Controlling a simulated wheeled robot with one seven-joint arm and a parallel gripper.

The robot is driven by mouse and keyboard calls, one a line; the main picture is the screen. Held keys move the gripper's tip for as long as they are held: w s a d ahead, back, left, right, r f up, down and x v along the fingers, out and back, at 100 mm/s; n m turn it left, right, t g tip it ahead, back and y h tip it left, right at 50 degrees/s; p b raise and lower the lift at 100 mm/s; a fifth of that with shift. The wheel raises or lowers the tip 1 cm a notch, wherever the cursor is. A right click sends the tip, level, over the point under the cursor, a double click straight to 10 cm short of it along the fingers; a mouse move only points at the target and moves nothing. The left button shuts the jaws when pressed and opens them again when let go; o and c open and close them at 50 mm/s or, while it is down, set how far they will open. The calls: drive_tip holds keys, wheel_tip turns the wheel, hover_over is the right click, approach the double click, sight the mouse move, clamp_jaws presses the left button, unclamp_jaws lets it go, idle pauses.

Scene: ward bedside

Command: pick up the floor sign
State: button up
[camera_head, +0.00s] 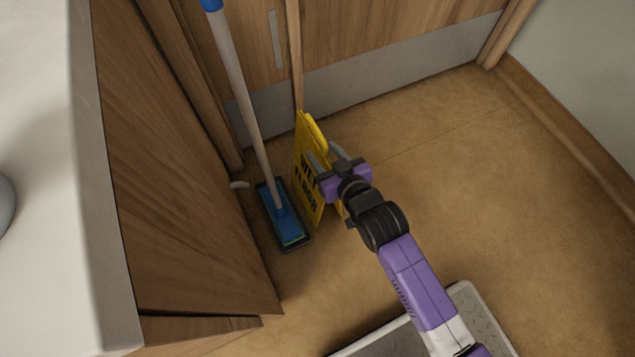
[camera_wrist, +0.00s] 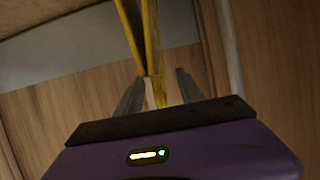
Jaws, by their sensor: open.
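The yellow floor sign (camera_head: 309,177) stands upright on the tan floor by the door, with dark lettering on its face. In the wrist view the sign (camera_wrist: 152,45) shows as narrow yellow edges running up from between the fingers. My gripper (camera_head: 325,157) is at the sign's upper right part in the head view, its fingers pointing at it. In the wrist view my gripper (camera_wrist: 158,88) is open, one finger on each side of the sign's edge. I cannot tell whether either finger touches it. The sign's lower right part is partly hidden by my gripper.
A mop with a grey pole (camera_head: 243,100) and blue head (camera_head: 280,212) stands just left of the sign. A wooden cabinet (camera_head: 180,190) is further left, and a wooden door (camera_head: 390,40) with a grey kick plate is behind. Floor (camera_head: 500,190) to the right is clear.

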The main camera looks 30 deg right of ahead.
sight(319, 144)
drive_tip(key=x, duration=0.1)
drive_tip(key=b+x, duration=0.1)
drive_tip(key=x, duration=0.1)
drive_tip(key=b+x, duration=0.1)
drive_tip(key=shift+w+d, duration=0.25)
drive_tip(key=shift+r, duration=0.1)
clamp_jaws()
drive_tip(key=shift+r, duration=0.1)
idle(1.0)
